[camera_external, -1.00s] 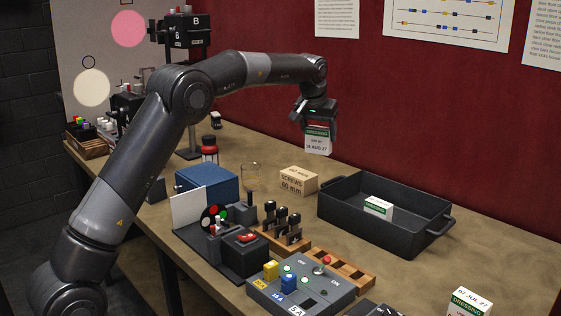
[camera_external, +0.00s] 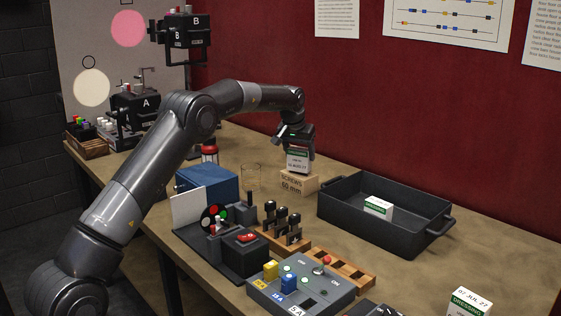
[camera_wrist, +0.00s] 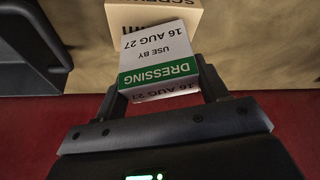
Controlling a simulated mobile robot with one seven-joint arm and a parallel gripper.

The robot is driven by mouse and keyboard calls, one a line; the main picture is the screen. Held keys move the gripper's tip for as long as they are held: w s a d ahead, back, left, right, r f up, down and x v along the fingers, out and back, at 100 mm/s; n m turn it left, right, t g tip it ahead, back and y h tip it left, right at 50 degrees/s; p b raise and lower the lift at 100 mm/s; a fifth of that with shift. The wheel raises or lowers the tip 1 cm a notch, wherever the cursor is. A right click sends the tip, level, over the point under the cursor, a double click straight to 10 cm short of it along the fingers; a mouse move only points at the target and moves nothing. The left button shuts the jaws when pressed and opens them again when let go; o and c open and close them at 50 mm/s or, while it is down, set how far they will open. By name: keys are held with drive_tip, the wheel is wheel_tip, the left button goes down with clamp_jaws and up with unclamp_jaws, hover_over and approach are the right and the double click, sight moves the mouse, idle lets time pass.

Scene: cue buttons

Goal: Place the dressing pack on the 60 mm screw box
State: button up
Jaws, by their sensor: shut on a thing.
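The dressing pack (camera_external: 298,161) is a small white box with a green band, marked use by 16 AUG 27. It is between the fingers of my gripper (camera_external: 298,142), which is shut on it. The 60 mm screw box (camera_external: 297,184) is a tan box on the table, directly below the pack in the external view. The pack hides part of its top, and whether they touch cannot be told. In the wrist view the pack (camera_wrist: 160,58) is between the two fingers, with the screw box (camera_wrist: 150,14) partly hidden beyond it.
A black tray (camera_external: 345,213) holding another dressing pack (camera_external: 378,206) stands right of the screw box. A third pack (camera_external: 468,303) is at the front right. A glass (camera_external: 251,177), a blue box (camera_external: 207,184) and upright black switches (camera_external: 282,222) stand nearby. The red wall (camera_external: 400,110) is behind.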

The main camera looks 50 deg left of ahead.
drive_tip(key=shift+f, duration=0.35)
drive_tip(key=shift+f, duration=0.15)
drive_tip(key=o, duration=0.9)
drive_tip(key=shift+o, duration=0.2)
drive_tip(key=v, duration=1.2)
drive_tip(key=shift+r, duration=0.25)
drive_tip(key=s+d+r+m, duration=0.1)
drive_tip(key=s+d+r, duration=0.25)
drive_tip(key=s, duration=0.55)
drive_tip(key=s+d+r+t+h, duration=0.1)
drive_tip(key=s+d+r, duration=0.2)
drive_tip(key=s+d, duration=0.35)
drive_tip(key=s+d+r+m, duration=0.1)
drive_tip(key=s+d+r, duration=0.25)
drive_tip(key=s, duration=0.65)
drive_tip(key=s+d+f, duration=0.2)
drive_tip(key=s+f, duration=0.1)
drive_tip(key=s, duration=0.5)
drive_tip(key=s+d+f+m, duration=0.1)
drive_tip(key=s+d+f, duration=0.1)
drive_tip(key=s, duration=0.7)
drive_tip(key=s+d+f+m, duration=0.1)
drive_tip(key=s+d+f, duration=0.1)
drive_tip(key=s+f, duration=0.3)
drive_tip(key=s, duration=0.3)
drive_tip(key=shift+s+t+h, duration=0.2)
drive_tip(key=shift+t+h, duration=0.1)
drive_tip(key=shift+h, duration=0.1)
